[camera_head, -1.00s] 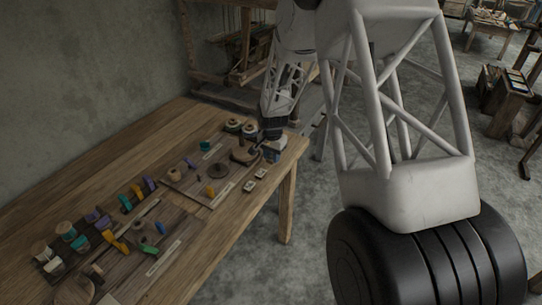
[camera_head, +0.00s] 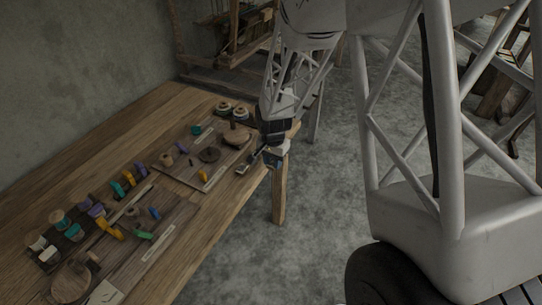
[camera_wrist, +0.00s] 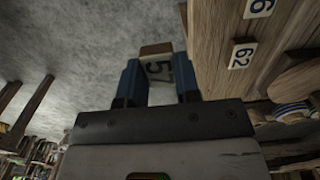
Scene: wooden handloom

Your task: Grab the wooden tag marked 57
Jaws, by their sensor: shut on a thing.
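In the wrist view, the wooden tag marked 57 (camera_wrist: 158,69) sits between the two blue fingers of my gripper (camera_wrist: 159,82). The fingers are shut on its sides. Its pale face with dark digits shows, with a brown wooden end beyond. Grey floor lies behind the tag, beside the table's edge. Two other pale tags lie on the wood: one marked 62 (camera_wrist: 241,55) and one partly cut off, showing a 6 (camera_wrist: 260,7). In the head view, my gripper (camera_head: 262,158) is by the table's right edge; the held tag cannot be made out there.
The wooden table (camera_head: 205,240) carries spools, coloured pieces and boards. A round wooden piece with a knob (camera_head: 237,137) stands close to my gripper. White-topped spools (camera_head: 240,112) stand behind it. Open floor (camera_head: 325,200) lies right of the table.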

